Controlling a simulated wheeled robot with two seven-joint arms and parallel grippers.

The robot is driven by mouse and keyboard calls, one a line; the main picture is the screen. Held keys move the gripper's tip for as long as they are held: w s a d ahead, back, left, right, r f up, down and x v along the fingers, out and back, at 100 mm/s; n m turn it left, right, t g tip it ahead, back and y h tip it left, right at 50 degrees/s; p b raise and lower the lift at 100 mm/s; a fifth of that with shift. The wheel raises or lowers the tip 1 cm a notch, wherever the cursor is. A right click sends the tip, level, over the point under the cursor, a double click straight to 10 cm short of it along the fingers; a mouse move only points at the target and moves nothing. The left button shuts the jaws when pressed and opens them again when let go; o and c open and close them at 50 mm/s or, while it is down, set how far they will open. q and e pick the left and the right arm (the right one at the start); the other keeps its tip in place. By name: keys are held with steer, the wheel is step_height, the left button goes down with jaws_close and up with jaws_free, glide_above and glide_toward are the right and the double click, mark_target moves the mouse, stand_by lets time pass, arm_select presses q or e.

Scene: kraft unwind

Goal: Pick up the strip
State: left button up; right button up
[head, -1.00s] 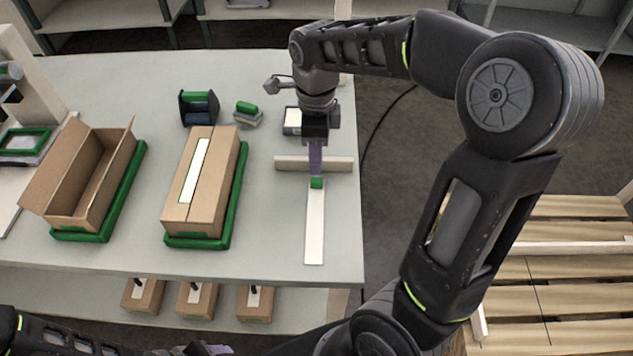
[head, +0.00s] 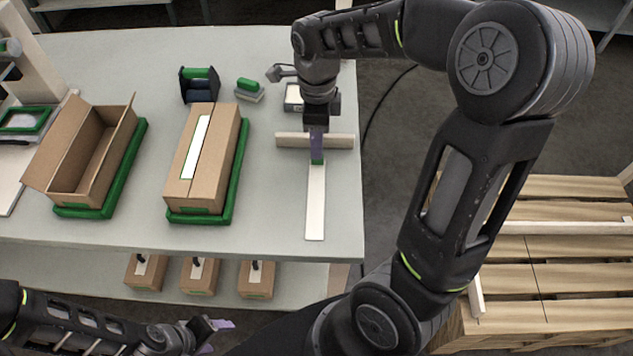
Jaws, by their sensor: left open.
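A long white strip (head: 315,205) lies on the grey table near its right edge, pointing toward the front. Another white strip (head: 196,147) lies along the top of the closed cardboard box. My left gripper (head: 217,336) is open and empty, low in front of the table.
The closed box (head: 226,150) and an open box (head: 62,150) sit on green trays. The pale bar (head: 345,141) crosses behind the strip. A dark holder (head: 199,90) and a green-topped block (head: 249,90) stand behind.

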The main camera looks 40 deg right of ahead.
step_height(320, 180, down, 5)
steer(key=shift+d+p, duration=0.1)
steer(key=shift+p, duration=0.3)
stand_by(0.4)
jaws_close()
stand_by(0.3)
